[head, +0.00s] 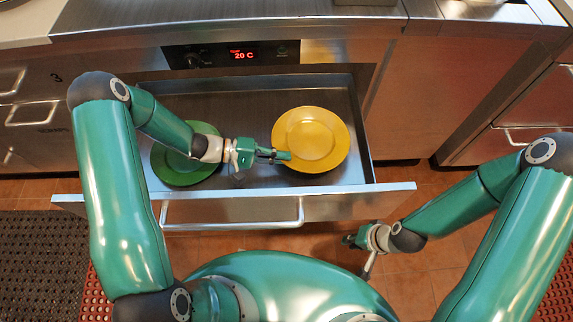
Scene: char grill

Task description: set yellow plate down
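The yellow plate (318,136) is at the right side of the open drawer (256,207), level or nearly so. My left gripper (282,155) reaches in from the left, and its fingers meet the plate's left rim, apparently shut on it. From this one view I cannot tell whether the plate's underside touches the drawer floor. My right gripper (354,243) is low in front of the drawer, away from the plate. Its fingers are small and partly hidden, so their opening is unclear.
A green plate (172,168) lies in the drawer's left part, partly covered by my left arm. The drawer floor between the plates shows bare metal. An oven panel (243,55) reading 20 C is behind. The drawer front and handle (232,224) stick out towards me.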

